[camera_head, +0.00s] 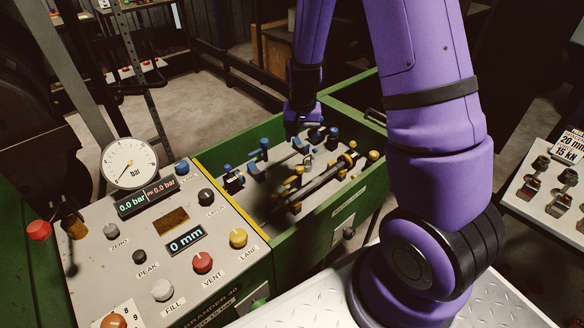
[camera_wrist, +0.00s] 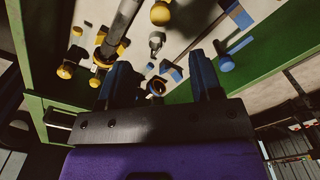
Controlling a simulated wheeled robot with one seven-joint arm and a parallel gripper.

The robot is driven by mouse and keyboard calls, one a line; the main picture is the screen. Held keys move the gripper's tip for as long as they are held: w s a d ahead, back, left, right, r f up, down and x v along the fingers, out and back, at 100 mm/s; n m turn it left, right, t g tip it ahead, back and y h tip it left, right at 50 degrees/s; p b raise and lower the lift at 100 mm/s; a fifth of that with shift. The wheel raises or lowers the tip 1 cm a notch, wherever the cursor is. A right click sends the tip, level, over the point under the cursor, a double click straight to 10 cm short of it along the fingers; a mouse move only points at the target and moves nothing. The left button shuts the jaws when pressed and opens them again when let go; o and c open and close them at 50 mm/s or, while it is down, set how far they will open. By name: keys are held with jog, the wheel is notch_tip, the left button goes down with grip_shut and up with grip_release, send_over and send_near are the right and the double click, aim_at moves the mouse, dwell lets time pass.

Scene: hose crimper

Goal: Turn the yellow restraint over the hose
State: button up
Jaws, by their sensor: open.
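Yellow-knobbed restraint parts sit along a dark hose (camera_head: 325,180) in the green-walled test bay; one yellow knob (camera_head: 352,145) is at its far end and others are at its near end. I cannot tell which is the restraint named in the task, or whether any lies over the hose. My gripper (camera_head: 300,130) is low over the far side of the bay, near the blue-knobbed parts. In the wrist view its two dark fingers (camera_wrist: 160,75) are apart, with a small brass-rimmed fitting (camera_wrist: 157,87) between them in the picture. The hose (camera_wrist: 122,28) and yellow knobs (camera_wrist: 65,71) lie to the left.
The control panel (camera_head: 150,235) with gauge and coloured knobs stands left of the bay. Green walls (camera_head: 330,215) edge the bay. Blue-knobbed parts (camera_head: 228,170) line its far side. A side table (camera_head: 530,190) with fittings is at the right.

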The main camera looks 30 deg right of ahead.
aim_at(300, 167)
notch_tip(300, 167, down, 12)
jog(key=shift+w, duration=0.1)
dwell(0.5)
grip_shut()
dwell(0.3)
